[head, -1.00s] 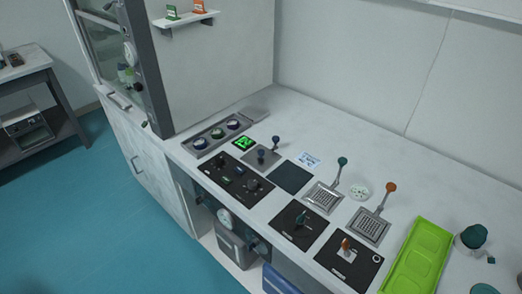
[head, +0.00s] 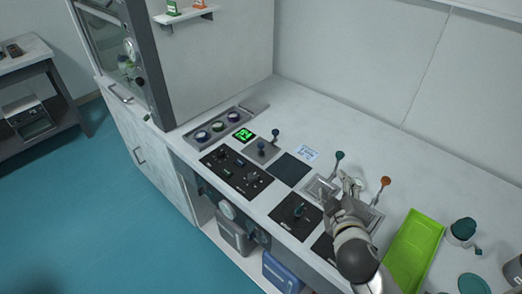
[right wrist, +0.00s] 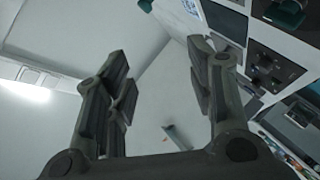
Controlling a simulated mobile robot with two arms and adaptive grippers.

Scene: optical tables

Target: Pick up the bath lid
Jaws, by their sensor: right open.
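I cannot tell for certain which thing is the bath lid. One candidate is a grey square plate (head: 262,150) with dark blue knobs, lying flat on the counter beside a green-lit display (head: 243,134). My right gripper (head: 350,184) is over the right part of the counter, beside the teal-knobbed handle (head: 339,156) and the orange-knobbed handle (head: 385,181). It partly covers the grated metal plates below. In the right wrist view the gripper (right wrist: 163,88) has its fingers wide apart with nothing between them. My left gripper is in no view.
A green tray (head: 428,228) and a white pot with a teal top (head: 462,230) stand at the right. A dark square pad (head: 289,170) lies left of my right gripper. Black control panels (head: 236,172) line the front edge. The counter's back strip is clear.

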